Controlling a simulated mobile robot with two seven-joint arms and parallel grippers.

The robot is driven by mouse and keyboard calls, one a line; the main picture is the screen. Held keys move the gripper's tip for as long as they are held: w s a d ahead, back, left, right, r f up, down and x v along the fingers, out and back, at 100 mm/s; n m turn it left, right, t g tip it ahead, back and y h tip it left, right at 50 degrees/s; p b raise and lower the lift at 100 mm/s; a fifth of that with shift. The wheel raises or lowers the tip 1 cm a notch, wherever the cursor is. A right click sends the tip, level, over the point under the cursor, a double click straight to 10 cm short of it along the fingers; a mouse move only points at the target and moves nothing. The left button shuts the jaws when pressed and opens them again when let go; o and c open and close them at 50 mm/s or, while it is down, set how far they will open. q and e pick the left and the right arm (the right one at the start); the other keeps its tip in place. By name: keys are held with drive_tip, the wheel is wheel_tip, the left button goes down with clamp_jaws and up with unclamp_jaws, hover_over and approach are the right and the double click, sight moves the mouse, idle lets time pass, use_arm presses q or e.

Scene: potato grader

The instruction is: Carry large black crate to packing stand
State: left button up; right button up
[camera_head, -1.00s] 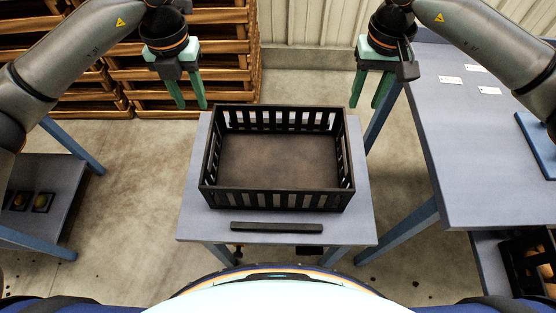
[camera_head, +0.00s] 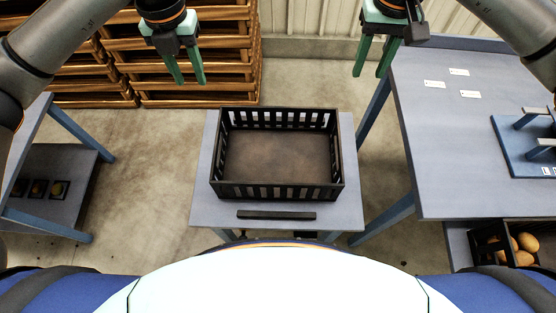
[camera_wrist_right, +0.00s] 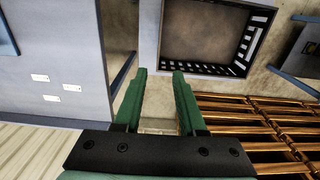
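The large black crate (camera_head: 277,190) is empty and sits upright on a small grey stand (camera_head: 345,205) in the middle of the head view. It also shows in the right wrist view (camera_wrist_right: 205,66). My left gripper (camera_head: 191,82) is open and empty, above and beyond the crate's far left corner. My right gripper (camera_head: 371,76) is open and empty, above and beyond the far right corner. In the right wrist view its green fingers (camera_wrist_right: 158,78) are apart with nothing between them. Neither gripper touches the crate. I cannot tell which surface is the packing stand.
A dark bar (camera_head: 276,215) lies before the crate on the stand. A grey table (camera_head: 440,130) with white cards and a blue fixture (camera_head: 525,150) is at right. A crate of potatoes (camera_head: 490,240) sits below it. Wooden crates (camera_head: 190,55) are stacked behind; another table (camera_head: 60,190) is left.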

wheel_tip(320, 180, up, 9)
drive_tip(key=shift+r, duration=0.2)
idle(0.6)
